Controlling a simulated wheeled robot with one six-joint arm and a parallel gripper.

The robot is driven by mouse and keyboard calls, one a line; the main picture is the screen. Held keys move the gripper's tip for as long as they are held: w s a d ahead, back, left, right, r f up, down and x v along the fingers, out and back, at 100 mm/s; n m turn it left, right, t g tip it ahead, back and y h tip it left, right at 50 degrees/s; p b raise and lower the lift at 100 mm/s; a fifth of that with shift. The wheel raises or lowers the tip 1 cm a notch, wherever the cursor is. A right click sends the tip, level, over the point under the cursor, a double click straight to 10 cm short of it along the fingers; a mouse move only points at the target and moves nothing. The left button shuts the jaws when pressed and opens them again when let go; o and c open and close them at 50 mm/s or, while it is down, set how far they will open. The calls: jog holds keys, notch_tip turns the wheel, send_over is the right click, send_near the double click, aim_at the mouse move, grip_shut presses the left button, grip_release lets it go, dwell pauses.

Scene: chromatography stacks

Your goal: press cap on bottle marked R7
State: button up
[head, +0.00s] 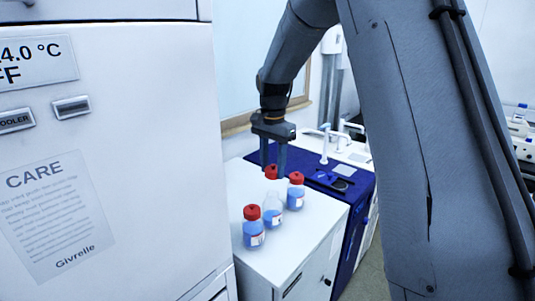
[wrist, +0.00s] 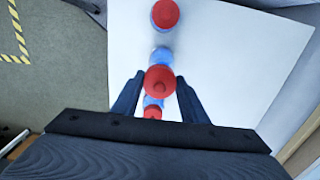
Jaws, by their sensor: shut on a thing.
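My gripper (head: 272,168) is shut on a red cap (wrist: 160,80), which also shows between the fingers in the head view (head: 271,172). The cap is at the top of the middle bottle (head: 271,210), a clear bottle with blue liquid; I cannot tell whether it touches the neck. A left bottle (head: 253,236) and a right bottle (head: 295,199), both upright with blue liquid, wear red caps. The labels are too small to read, so I cannot tell which is R7. In the wrist view, one capped bottle (wrist: 165,14) is above the held cap and another (wrist: 153,113) below.
The bottles stand on a white cabinet top (head: 300,243). A large white appliance (head: 110,150) fills the left side. A dark blue counter with a sink and white taps (head: 325,143) lies behind. The cabinet top in front of the bottles is clear.

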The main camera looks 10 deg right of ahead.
jog(key=shift+w+f, duration=0.1)
jog(key=shift+w, duration=0.4)
jog(key=shift+d+f+b, duration=0.15)
jog(key=shift+f+b, duration=0.15)
jog(key=shift+b, duration=0.05)
notch_tip(320, 180, down, 4)
jog(key=b, duration=0.2)
jog(key=shift+r+b, duration=0.2)
jog(key=shift+b, duration=0.15)
jog(key=shift+f, duration=1)
jog(key=shift+s, duration=0.1)
jog(key=shift+f+p, duration=0.15)
jog(key=shift+p, duration=0.45)
dwell(1.4)
jog(key=o, duration=1.6)
